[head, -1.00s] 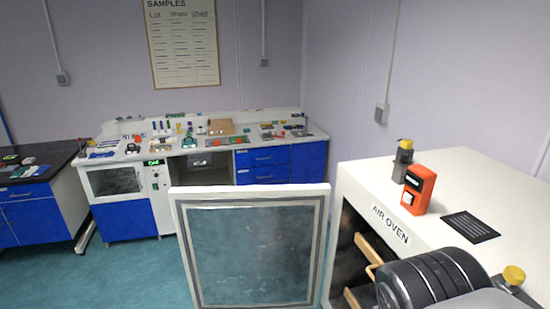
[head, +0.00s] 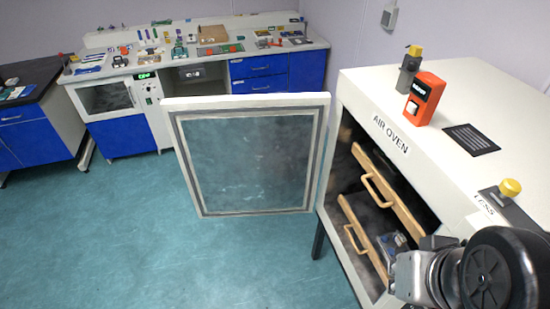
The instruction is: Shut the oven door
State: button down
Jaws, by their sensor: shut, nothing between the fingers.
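The air oven (head: 385,125) is a white cabinet on the right, with its front opening uncovered. Its door (head: 250,155), a white frame around a glass pane, stands wide open. The door meets the oven at the far edge of the opening and reaches out to the left over the floor. My arm (head: 455,275) is at the lower right, in front of the near part of the oven opening and apart from the door.
Two wooden racks with handles (head: 378,190) show inside the oven. A small grey-blue item (head: 392,242) is at the lower one. An orange device (head: 425,98) stands on the oven top. A cluttered bench (head: 205,60) is behind the door. The green floor (head: 200,260) left of the oven is clear.

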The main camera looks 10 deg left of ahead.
aim_at(256, 155)
jog(key=i+j+z, duration=0.1)
jog(key=j+z, duration=0.35)
jog(key=i+j+z, duration=0.1)
jog(key=j+z, duration=0.6)
jog(key=z, duration=0.15)
jog(key=j+z, duration=0.45)
jog(key=k+j+z, duration=0.2)
jog(key=z, duration=0.25)
jog(key=k+j+z, duration=0.1)
jog(key=k+j, duration=0.2)
jog(key=j, duration=0.25)
jog(key=k+j, duration=0.3)
jog(key=j, duration=0.25)
jog(key=k+j+z, duration=0.15)
jog(key=j, duration=0.4)
jog(key=k+j, duration=0.45)
jog(key=k+j+z, duration=0.15)
jog(key=k+j, duration=0.2)
jog(key=j, duration=0.25)
jog(key=k+j, duration=0.1)
jog(key=j, duration=0.35)
jog(key=i+j+z, duration=0.1)
jog(key=i+j, duration=0.05)
